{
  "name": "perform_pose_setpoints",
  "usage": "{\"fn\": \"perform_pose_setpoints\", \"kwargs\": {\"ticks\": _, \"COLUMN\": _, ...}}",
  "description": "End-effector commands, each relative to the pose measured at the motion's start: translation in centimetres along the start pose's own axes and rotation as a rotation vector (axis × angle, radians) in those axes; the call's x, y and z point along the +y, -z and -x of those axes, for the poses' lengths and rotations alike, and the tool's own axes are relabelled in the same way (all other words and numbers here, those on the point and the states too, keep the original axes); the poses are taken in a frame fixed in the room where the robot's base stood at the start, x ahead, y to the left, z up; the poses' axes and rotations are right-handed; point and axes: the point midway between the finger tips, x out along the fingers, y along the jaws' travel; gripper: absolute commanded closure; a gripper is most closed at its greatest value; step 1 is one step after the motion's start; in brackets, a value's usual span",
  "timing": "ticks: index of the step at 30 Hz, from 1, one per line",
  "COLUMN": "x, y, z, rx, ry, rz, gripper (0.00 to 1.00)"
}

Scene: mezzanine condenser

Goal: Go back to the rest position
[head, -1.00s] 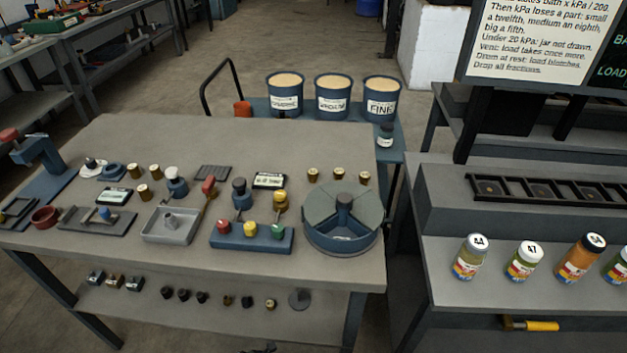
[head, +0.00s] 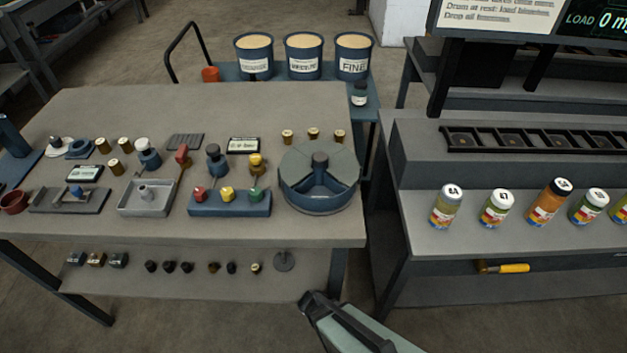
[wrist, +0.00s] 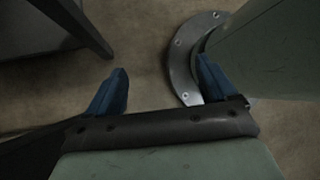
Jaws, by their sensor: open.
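My gripper (wrist: 163,68) shows in the wrist view with two blue fingers spread wide apart. It is open and nothing is between the fingers. Bare concrete floor lies below it. In the head view a green and dark part of my arm (head: 350,325) reaches in at the bottom edge, in front of the left bench and clear of it. The fingers cannot be made out there.
The left bench (head: 245,102) carries a round drum (head: 318,205), a blue block with coloured knobs (head: 228,205) and a grey tray (head: 146,210). The right bench (head: 410,235) holds several labelled jars. Labelled tubs (head: 303,62) stand behind. Floor between the benches is free.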

Motion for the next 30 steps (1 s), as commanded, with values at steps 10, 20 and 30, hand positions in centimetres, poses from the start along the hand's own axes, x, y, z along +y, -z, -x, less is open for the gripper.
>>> {"fn": "perform_pose_setpoints", "kwargs": {"ticks": 10, "x": -3.6, "y": -2.5, "z": -2.8, "rx": 0.157, "ry": 0.283, "rz": -0.560, "gripper": 0.15}}
{"fn": "perform_pose_setpoints", "kwargs": {"ticks": 20, "x": -6.5, "y": -3.5, "z": -3.9, "rx": 0.231, "ry": 0.581, "rz": -1.069, "gripper": 0.15}}
{"fn": "perform_pose_setpoints", "kwargs": {"ticks": 30, "x": -7.6, "y": -3.8, "z": -4.0, "rx": 0.245, "ry": 0.763, "rz": -1.346, "gripper": 0.15}}
